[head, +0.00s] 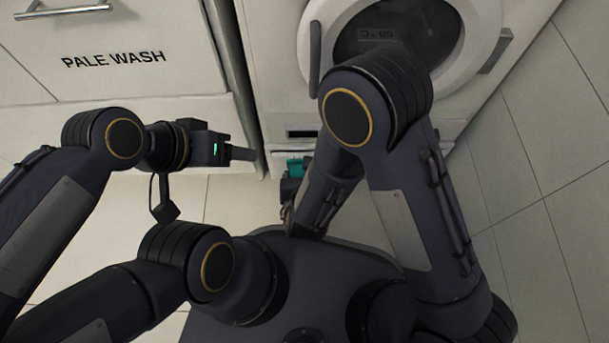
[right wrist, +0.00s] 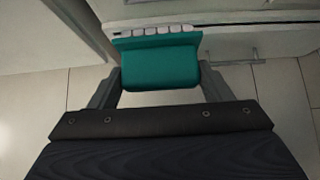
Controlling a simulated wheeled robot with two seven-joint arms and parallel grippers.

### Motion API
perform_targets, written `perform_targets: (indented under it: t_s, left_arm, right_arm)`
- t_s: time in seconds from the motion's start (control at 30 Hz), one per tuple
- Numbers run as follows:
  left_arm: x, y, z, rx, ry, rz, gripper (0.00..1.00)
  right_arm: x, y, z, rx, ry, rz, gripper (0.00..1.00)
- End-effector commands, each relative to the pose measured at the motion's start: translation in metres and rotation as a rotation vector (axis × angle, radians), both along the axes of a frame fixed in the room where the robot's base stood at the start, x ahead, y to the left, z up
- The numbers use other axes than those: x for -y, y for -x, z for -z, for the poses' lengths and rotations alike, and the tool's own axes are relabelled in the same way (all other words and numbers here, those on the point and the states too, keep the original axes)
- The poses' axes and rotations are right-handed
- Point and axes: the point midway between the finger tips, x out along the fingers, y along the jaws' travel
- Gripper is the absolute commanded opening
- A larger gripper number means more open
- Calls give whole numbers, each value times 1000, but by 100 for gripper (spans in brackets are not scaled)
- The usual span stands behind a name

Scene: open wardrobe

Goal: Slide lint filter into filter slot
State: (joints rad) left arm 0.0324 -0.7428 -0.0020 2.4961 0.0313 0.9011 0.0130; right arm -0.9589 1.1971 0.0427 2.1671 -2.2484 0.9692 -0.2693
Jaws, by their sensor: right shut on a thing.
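The teal lint filter (right wrist: 160,68) is between the two fingers of my right gripper (right wrist: 153,82), which is shut on it. A row of pale segments runs along its far edge. In the head view the filter (head: 294,167) shows as a small teal piece in front of the washer, just below the dark filter slot (head: 302,134). My right arm hides most of the right gripper there. Whether the filter touches the slot I cannot tell. My left gripper (head: 243,153) is in front of the drawer cabinet, away from the filter; its finger gap is not clear.
The white washer (head: 275,60) has a round door (head: 313,22) above the slot, partly behind my right arm. A drawer marked PALE WASH (head: 110,88) is at upper left. The tiled floor (head: 240,205) is clear, with a tiled wall (head: 540,150) at right.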

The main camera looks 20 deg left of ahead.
Motion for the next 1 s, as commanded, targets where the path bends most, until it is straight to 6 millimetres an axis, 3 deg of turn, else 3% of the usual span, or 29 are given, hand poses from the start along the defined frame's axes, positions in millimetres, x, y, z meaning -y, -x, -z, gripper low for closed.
perform_targets:
  t_s: [0.6,1.0]
  left_arm:
    - [0,0,9,0,0,0,60]
    - [0,0,9,0,0,0,60]
  right_arm:
    - [-14,-47,0,1,-1,1,45]
    - [-16,-56,0,0,1,-1,45]
